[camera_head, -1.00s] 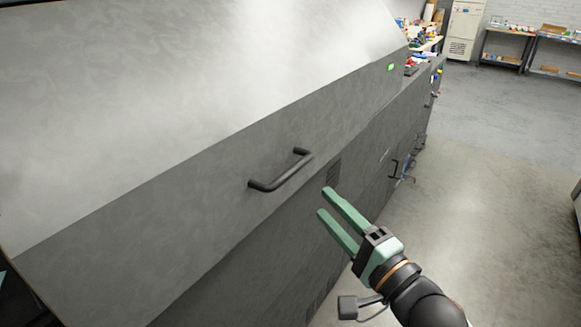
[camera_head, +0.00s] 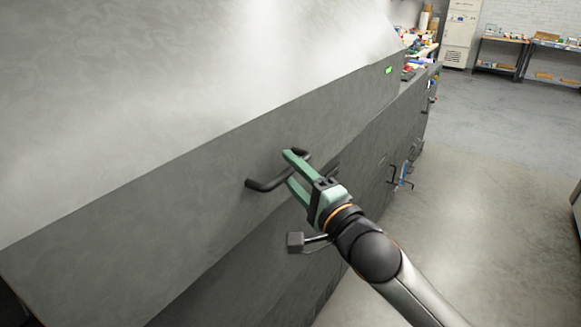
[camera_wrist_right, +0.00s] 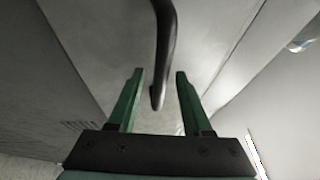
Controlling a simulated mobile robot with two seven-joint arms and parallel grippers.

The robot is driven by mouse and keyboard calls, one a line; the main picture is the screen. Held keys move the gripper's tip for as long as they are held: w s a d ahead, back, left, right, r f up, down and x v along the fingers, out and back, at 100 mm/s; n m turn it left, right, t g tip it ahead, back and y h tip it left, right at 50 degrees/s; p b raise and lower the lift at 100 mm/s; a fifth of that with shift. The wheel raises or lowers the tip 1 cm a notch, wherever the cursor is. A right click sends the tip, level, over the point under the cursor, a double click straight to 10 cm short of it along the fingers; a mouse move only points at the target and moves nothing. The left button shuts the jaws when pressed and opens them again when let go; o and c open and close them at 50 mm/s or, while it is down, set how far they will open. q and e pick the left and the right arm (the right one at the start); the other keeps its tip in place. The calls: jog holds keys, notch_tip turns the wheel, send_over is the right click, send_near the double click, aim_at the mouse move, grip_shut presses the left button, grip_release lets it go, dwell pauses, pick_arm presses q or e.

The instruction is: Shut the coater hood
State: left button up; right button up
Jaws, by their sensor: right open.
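The coater hood (camera_head: 150,110) is a large grey sloped cover that fills the left of the head view. Its black bar handle (camera_head: 262,186) sits on the front face; in the right wrist view the handle (camera_wrist_right: 166,45) runs down from the top edge. My right gripper (camera_head: 289,169) has green fingers and is open at the handle's right part. In the wrist view the bar shows between the two fingers (camera_wrist_right: 158,78), with space on both sides. I cannot tell how wide any gap under the hood is. My left gripper is not in view.
A green indicator light (camera_head: 389,70) is on the hood's far end. Blue-and-black handles (camera_head: 402,178) stick out from the machine front farther along. Free concrete floor (camera_head: 480,190) lies to the right. Shelves (camera_head: 500,55) and a pale cabinet (camera_head: 460,35) stand at the back.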

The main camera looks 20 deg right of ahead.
jog(key=shift+w, duration=0.25)
jog(key=shift+c, duration=0.4)
grip_shut()
dwell(0.9)
